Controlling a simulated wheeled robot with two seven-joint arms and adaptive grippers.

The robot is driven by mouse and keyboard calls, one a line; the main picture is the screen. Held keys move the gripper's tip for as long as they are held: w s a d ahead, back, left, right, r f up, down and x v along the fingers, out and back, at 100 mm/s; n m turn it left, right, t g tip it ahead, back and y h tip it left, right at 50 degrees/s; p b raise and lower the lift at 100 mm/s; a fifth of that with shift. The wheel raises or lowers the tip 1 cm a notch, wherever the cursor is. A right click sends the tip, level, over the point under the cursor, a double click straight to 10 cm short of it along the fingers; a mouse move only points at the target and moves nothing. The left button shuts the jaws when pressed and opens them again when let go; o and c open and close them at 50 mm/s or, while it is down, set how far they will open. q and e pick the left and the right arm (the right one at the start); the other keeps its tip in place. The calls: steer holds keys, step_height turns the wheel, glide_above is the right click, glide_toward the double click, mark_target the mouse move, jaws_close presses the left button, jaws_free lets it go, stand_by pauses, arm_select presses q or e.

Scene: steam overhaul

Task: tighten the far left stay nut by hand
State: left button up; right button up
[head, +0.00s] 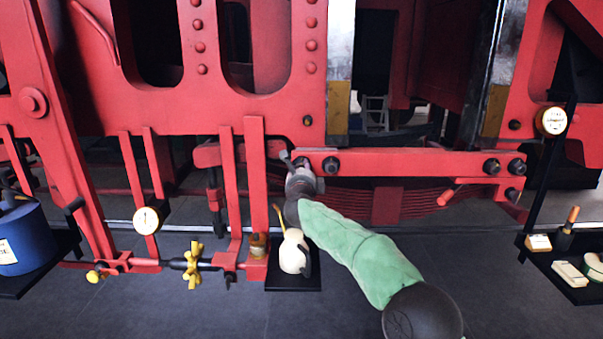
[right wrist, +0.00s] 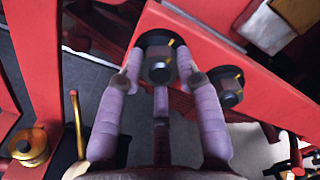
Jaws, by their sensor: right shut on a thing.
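The red stay bar (head: 410,163) runs across the middle of the head view, with a pair of dark nuts at each end. The leftmost nut (right wrist: 160,66) shows between the fingers of my right gripper (right wrist: 160,62) in the right wrist view. The gripper is shut on it, with purple-grey fingers on both sides and a third finger below. In the head view my right gripper (head: 299,170) hides most of this nut. The second nut (head: 331,165) is just to the right, free of the fingers; it also shows in the right wrist view (right wrist: 230,92). My left gripper is not in view.
Two nuts (head: 491,166) sit at the bar's right end. A cream oil can (head: 293,252) stands on a small black shelf below my gripper. Red upright bars (head: 255,190) stand close to the left. A gauge (head: 146,220) and yellow valve (head: 193,264) are further left.

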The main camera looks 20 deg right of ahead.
steer(key=shift+a+f, duration=0.1)
steer(key=shift+f, duration=0.2)
steer(key=o, duration=1.1)
steer(key=shift+c, duration=0.2)
steer(key=shift+o, duration=0.5)
steer(key=shift+r, duration=0.2)
steer(key=shift+s, duration=0.1)
steer(key=v, duration=1.1)
steer(key=shift+s, duration=0.4)
steer(key=shift+a, duration=0.1)
